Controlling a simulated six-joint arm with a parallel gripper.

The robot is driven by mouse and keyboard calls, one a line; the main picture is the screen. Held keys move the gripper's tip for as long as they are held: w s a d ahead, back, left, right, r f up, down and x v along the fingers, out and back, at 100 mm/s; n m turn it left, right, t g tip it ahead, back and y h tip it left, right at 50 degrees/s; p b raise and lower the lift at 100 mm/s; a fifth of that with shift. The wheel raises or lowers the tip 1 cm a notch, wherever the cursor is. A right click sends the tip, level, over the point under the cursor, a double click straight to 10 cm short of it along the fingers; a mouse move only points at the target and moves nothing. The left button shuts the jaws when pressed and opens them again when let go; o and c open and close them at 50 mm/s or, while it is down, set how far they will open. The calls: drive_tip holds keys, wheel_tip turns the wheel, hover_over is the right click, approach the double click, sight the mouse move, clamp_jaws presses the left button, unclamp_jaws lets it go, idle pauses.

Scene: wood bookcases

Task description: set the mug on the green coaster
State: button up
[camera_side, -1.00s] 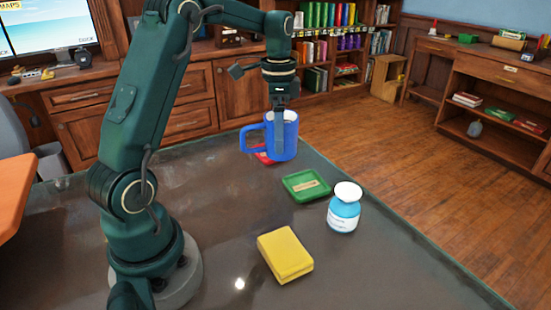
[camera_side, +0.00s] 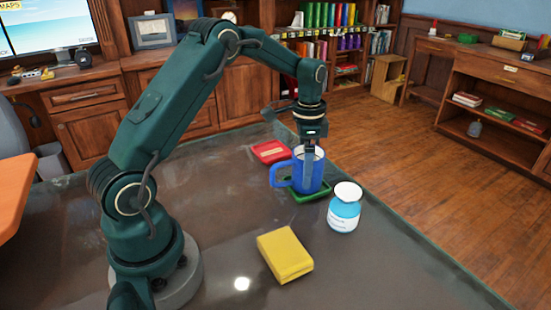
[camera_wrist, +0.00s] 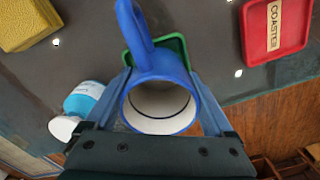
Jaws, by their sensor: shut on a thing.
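The blue mug (camera_side: 309,172) with a white inside is upright, and its handle points left in the side view. My gripper (camera_side: 309,160) is shut on the mug's wall; in the wrist view the fingers are on both sides of the mug (camera_wrist: 160,103). The green coaster (camera_side: 312,198) is directly under the mug, which covers most of it; a part also shows behind the mug in the wrist view (camera_wrist: 177,45). I cannot tell whether the mug's base touches the coaster or hangs just above it.
A red coaster (camera_side: 271,152) lies behind and left of the mug. A white-capped blue bottle (camera_side: 344,210) stands close by on the right. A yellow block (camera_side: 285,254) lies nearer the front.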

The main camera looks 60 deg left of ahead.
drive_tip(key=o, duration=1.4)
drive_tip(key=shift+f, duration=0.15)
drive_tip(key=s+d+r+n+t, duration=0.1)
drive_tip(key=s+d+r, duration=0.1)
drive_tip(key=r, duration=0.6)
drive_tip(key=s+d+r+t, duration=0.1)
drive_tip(key=s+d+r, duration=0.1)
drive_tip(key=r, duration=0.7)
drive_tip(key=s+d+f+n+t, duration=0.1)
drive_tip(key=s+d+f+n, duration=0.1)
drive_tip(key=s, duration=0.5)
drive_tip(key=s+d+f+n+t, duration=0.2)
drive_tip(key=s+d, duration=0.3)
drive_tip(key=s, duration=0.3)
drive_tip(key=shift+d+f+n+t, duration=0.25)
drive_tip(key=shift+f+n+t, duration=0.05)
